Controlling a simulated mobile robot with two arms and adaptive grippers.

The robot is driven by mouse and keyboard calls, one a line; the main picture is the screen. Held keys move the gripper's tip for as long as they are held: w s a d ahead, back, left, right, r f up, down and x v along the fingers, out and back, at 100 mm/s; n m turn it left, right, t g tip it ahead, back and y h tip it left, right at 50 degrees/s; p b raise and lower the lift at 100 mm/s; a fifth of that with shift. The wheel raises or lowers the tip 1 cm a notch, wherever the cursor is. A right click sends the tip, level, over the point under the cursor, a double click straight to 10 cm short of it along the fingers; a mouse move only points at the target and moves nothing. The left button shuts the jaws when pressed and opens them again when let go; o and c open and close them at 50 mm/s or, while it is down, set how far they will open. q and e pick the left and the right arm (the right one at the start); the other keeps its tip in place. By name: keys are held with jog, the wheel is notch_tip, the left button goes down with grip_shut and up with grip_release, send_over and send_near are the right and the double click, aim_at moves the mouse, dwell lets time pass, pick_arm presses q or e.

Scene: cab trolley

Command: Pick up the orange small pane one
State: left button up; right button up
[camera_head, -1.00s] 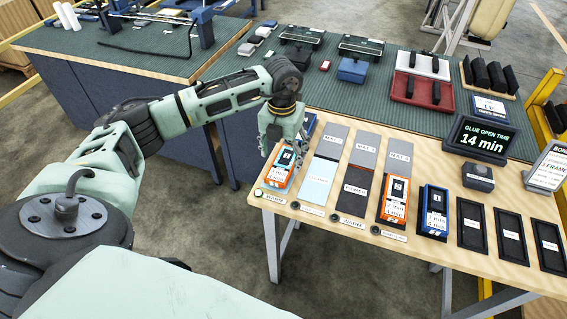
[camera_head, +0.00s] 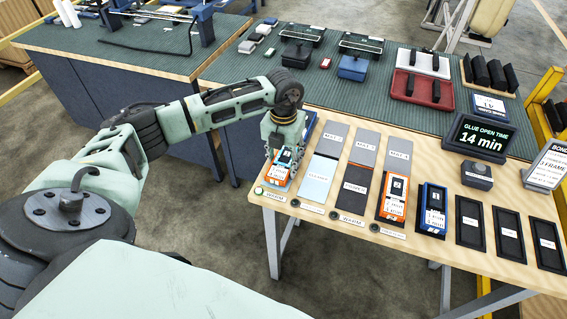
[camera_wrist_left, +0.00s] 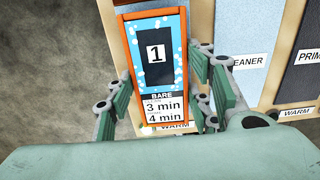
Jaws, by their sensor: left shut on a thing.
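The orange small pane one (camera_head: 279,179) is an orange-framed block with a blue face, a dark window marked "1" and a "BARE" label. It is at the left end of the wooden table's row. My left gripper (camera_head: 284,157) comes down over it and is shut on it. In the left wrist view the pane (camera_wrist_left: 154,85) sits between the two green fingers, with its face towards the camera. I cannot tell whether its underside touches the table. My right gripper is not in view.
A light-blue cleaner mat (camera_head: 315,187) lies just right of the pane. Another orange pane marked "2" (camera_head: 394,203) and a blue pane (camera_head: 433,210) stand further right, then several black trays (camera_head: 470,222). A glue timer (camera_head: 480,140) stands behind. Open floor lies left of the table.

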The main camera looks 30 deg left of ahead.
pick_arm(q)
jog(key=shift+c, duration=1.2)
jog(key=shift+r, duration=0.2)
